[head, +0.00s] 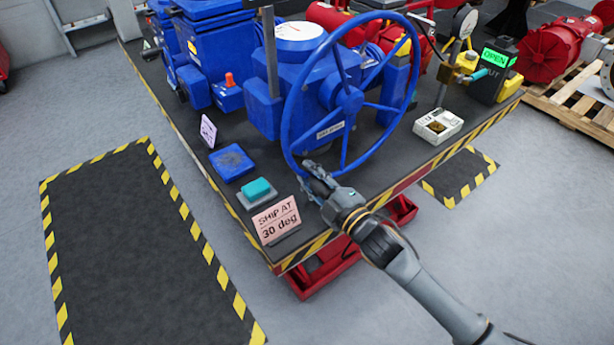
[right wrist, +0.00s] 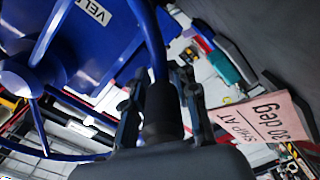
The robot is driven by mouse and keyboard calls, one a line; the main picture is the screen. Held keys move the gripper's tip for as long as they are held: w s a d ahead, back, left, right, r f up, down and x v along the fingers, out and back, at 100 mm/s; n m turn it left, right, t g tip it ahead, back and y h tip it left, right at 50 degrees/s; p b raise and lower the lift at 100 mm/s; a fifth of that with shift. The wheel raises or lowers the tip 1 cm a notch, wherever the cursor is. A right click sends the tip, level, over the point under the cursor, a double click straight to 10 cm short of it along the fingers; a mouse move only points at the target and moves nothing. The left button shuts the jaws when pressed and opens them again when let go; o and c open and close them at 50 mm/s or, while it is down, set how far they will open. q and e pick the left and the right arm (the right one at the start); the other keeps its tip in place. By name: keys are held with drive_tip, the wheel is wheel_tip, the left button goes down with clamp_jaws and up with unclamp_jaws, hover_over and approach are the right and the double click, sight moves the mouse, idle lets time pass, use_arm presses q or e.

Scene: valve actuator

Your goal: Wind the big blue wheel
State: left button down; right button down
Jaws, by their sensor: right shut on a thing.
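The big blue wheel (head: 350,100) stands upright, slightly tilted, on the front of a blue valve actuator (head: 290,70) with a round white dial on top. It has a thin round rim, spokes and a central hub. My right gripper (head: 314,178) is at the bottom of the rim, its fingers shut on it. In the right wrist view the rim (right wrist: 150,45) runs down between the two fingers (right wrist: 160,95), and the hub (right wrist: 16,82) shows at the left. The exact contact is partly hidden. My left gripper is in neither view.
The actuator stands on a dark table (head: 215,190) with striped edges. A white box (head: 437,127) and an "OPEN" display (head: 495,58) are at right.

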drive_tip(key=shift+s+f, duration=0.15)
drive_tip(key=shift+f, duration=0.3)
drive_tip(key=c, duration=1.1)
unclamp_jaws()
drive_tip(key=shift+a, duration=0.1)
drive_tip(key=shift+o, duration=0.2)
drive_tip(key=shift+r, duration=0.1)
drive_tip(key=v, duration=1.2)
